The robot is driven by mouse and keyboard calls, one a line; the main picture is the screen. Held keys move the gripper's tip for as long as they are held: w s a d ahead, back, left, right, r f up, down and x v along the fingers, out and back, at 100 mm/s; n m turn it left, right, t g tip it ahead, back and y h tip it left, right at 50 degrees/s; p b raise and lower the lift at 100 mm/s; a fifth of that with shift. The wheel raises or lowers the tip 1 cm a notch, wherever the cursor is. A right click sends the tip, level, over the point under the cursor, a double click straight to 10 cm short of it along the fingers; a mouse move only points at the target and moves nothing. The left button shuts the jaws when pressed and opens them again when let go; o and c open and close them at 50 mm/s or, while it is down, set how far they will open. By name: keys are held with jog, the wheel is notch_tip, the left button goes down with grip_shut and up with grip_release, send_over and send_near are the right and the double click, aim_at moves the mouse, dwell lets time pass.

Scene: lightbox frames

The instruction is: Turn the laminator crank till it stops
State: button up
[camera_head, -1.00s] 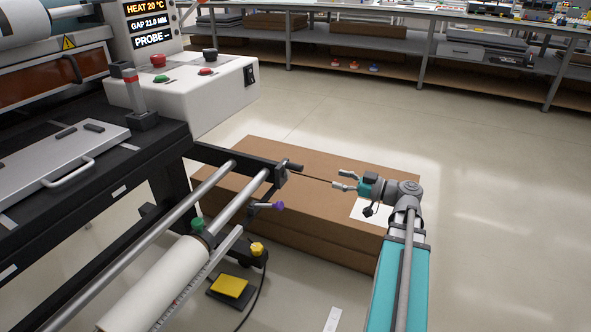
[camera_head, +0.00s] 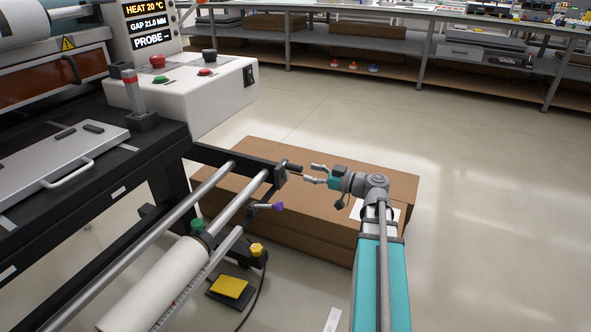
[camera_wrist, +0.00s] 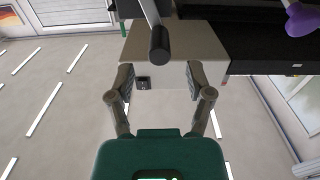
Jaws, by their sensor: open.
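The laminator (camera_head: 60,150) fills the left of the head view. A short black crank grip (camera_head: 293,167) sticks out to the right from the end of its roller frame. In the wrist view the grip (camera_wrist: 159,44) shows as a dark rounded cylinder on a grey arm. My gripper (camera_head: 312,173) is open and empty, just right of the grip in the head view. In the wrist view its two fingers (camera_wrist: 159,80) are spread, with the grip centred just beyond the tips. I see no contact between them.
A purple-knobbed lever (camera_head: 278,206) sits below the crank and shows at the wrist view's upper right. A flat brown carton (camera_head: 330,225) lies beneath my gripper. A yellow foot pedal (camera_head: 229,287) is on the floor. Open floor (camera_head: 490,220) lies to the right.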

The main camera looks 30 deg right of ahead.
aim_at(302, 170)
jog(key=shift+x, duration=2.65)
grip_shut()
jog(key=shift+a, duration=0.25)
jog(key=shift+d, duration=0.25)
